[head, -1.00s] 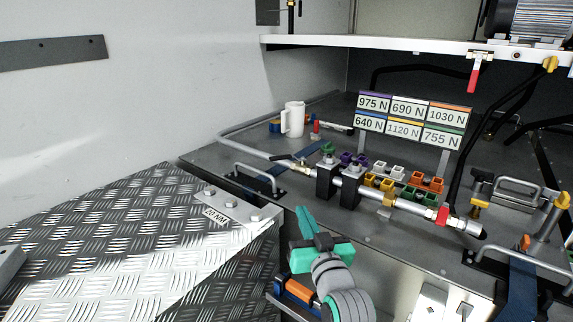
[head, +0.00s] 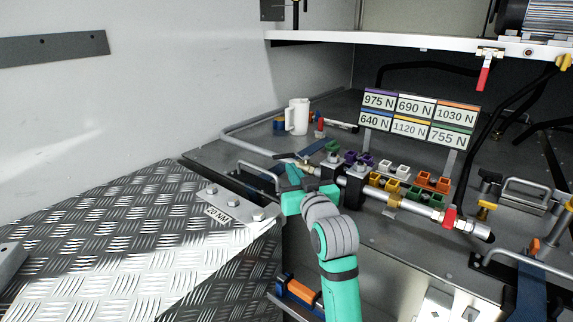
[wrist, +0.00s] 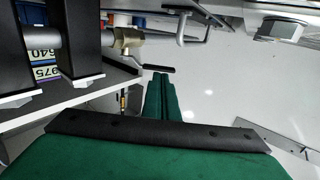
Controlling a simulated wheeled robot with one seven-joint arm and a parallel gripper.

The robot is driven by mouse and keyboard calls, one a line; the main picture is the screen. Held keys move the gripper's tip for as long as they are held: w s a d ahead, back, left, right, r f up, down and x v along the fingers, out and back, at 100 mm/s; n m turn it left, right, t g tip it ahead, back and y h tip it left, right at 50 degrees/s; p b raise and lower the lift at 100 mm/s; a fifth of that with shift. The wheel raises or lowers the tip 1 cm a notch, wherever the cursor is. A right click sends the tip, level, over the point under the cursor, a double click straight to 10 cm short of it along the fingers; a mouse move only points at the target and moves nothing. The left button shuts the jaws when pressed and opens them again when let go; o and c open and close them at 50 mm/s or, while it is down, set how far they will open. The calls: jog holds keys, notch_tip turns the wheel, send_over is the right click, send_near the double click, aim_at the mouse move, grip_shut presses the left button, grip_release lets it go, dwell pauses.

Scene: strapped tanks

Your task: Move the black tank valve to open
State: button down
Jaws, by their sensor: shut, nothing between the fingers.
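The black tank valve is a brass body (wrist: 125,40) on a metal pipe, with a thin black lever (wrist: 158,68) reaching right from it in the wrist view. In the head view its black lever (head: 284,155) shows just beyond my gripper, and the brass body is partly hidden. My gripper (head: 292,172) is green and shut, with nothing in it. In the wrist view its fingertips (wrist: 161,76) are together close below the lever's end. I cannot tell whether they touch it.
Two black pipe clamps (head: 355,186) hold the pipe right of the valve. A red-handled valve (head: 450,217) is at the pipe's right end. Coloured square sockets (head: 397,170) and a label board (head: 417,118) stand behind. A white mug (head: 297,116) stands farther back. A tread-plate step (head: 110,245) lies at left.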

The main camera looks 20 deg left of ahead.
aim_at(284, 158)
jog(key=shift+x, duration=2.25)
